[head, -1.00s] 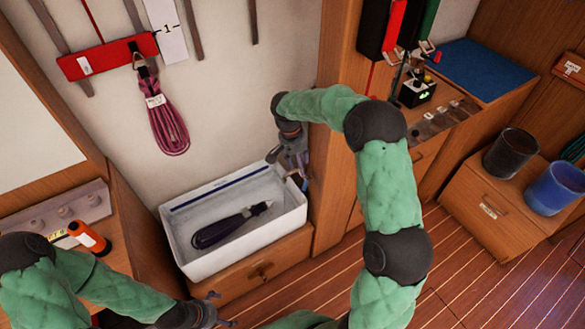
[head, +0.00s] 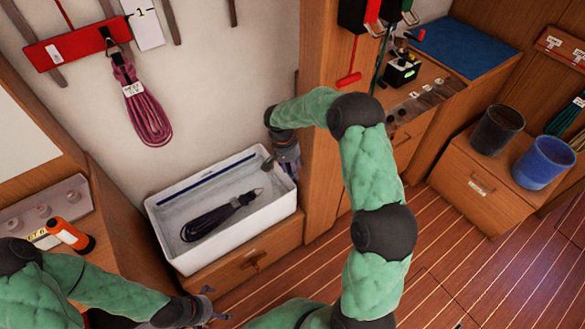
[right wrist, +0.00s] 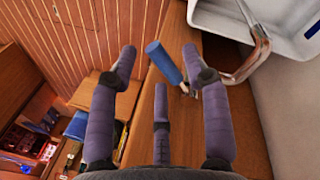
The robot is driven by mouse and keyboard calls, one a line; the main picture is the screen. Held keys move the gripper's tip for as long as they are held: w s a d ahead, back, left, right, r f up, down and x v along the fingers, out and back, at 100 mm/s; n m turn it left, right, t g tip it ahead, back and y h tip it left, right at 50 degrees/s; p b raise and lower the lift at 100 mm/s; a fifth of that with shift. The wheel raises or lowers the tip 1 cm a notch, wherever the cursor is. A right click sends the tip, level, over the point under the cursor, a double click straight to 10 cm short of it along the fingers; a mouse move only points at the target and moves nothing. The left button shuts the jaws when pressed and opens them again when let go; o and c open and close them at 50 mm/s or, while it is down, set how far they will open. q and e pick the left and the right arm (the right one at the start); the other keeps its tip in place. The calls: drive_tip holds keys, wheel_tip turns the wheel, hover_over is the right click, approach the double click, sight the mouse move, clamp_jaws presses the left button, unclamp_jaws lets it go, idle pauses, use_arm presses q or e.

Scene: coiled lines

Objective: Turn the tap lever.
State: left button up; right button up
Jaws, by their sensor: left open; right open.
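The tap lever's blue handle (right wrist: 164,62) shows in the right wrist view beside the curved metal spout (right wrist: 256,50), which reaches toward the white basin (right wrist: 228,17). My right gripper (right wrist: 160,82) is open, its purple fingers spread to the left and right of the handle in the picture. I cannot tell whether any finger touches it. In the head view my right gripper (head: 286,158) is at the right end of the white basin (head: 226,246) and hides the tap. My left gripper (head: 212,305) is open and empty at the bottom, below the basin.
A dark coiled line (head: 218,214) lies in the basin. A purple coil (head: 146,112) hangs from the red rack (head: 76,46). An orange tool (head: 70,236) lies on the left counter. Two cups stand on the right cabinet (head: 470,187). The wooden floor (head: 450,270) between is clear.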

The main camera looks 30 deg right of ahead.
clamp_jaws()
drive_tip(key=shift+w+a+m+g+y+p, duration=0.25)
drive_tip(key=shift+w+m, duration=0.4)
drive_tip(key=shift+m, duration=0.8)
drive_tip(key=shift+w+a+m+y, duration=0.2)
drive_tip(key=shift+w+a+m, duration=0.35)
drive_tip(key=shift+m, duration=0.95)
drive_tip(key=shift+w+a+m+g+y+p, duration=0.2)
drive_tip(key=shift+w+m, duration=0.55)
drive_tip(key=shift+m, duration=0.7)
unclamp_jaws()
drive_tip(key=shift+w, duration=0.1)
